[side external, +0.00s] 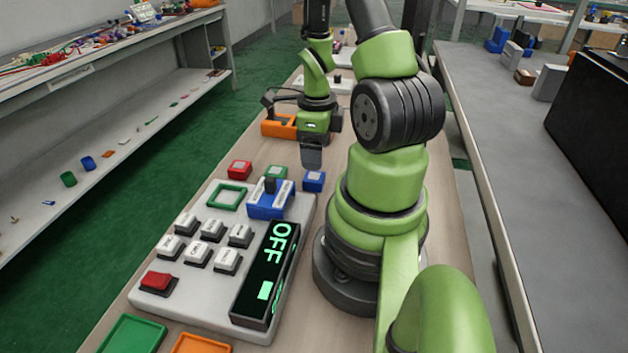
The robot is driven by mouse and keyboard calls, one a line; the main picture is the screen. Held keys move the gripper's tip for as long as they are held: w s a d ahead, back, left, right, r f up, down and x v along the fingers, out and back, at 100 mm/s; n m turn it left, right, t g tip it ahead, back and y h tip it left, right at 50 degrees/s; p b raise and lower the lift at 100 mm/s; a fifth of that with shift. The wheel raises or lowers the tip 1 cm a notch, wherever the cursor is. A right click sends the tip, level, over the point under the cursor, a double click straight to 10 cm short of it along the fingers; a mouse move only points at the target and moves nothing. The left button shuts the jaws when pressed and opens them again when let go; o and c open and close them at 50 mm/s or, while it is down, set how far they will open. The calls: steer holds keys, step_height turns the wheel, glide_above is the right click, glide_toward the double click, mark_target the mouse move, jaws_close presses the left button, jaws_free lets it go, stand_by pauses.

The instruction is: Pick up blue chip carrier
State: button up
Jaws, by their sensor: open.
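The blue chip carrier (314,181), a small blue block with a pale top, sits on the wooden table just beyond the far right corner of the grey control panel. My gripper (311,157) points down above and slightly behind it in the side external view. The gripper is open and appears empty, with a visible gap between it and the blue carrier. One finger largely hides the other from this angle.
A red block (239,170) and a green block (277,173) stand nearby. The grey panel (190,277) carries a blue lever fixture (268,203), a green square frame (229,196), several buttons and an "OFF" display (267,273). Green (132,335) and orange (201,344) trays lie in front.

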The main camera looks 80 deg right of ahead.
mark_target(318, 177)
steer(key=shift+s+d+f, duration=0.1)
steer(key=shift+s+f, duration=0.05)
steer(key=shift+f, duration=3.35)
steer(key=c, duration=1)
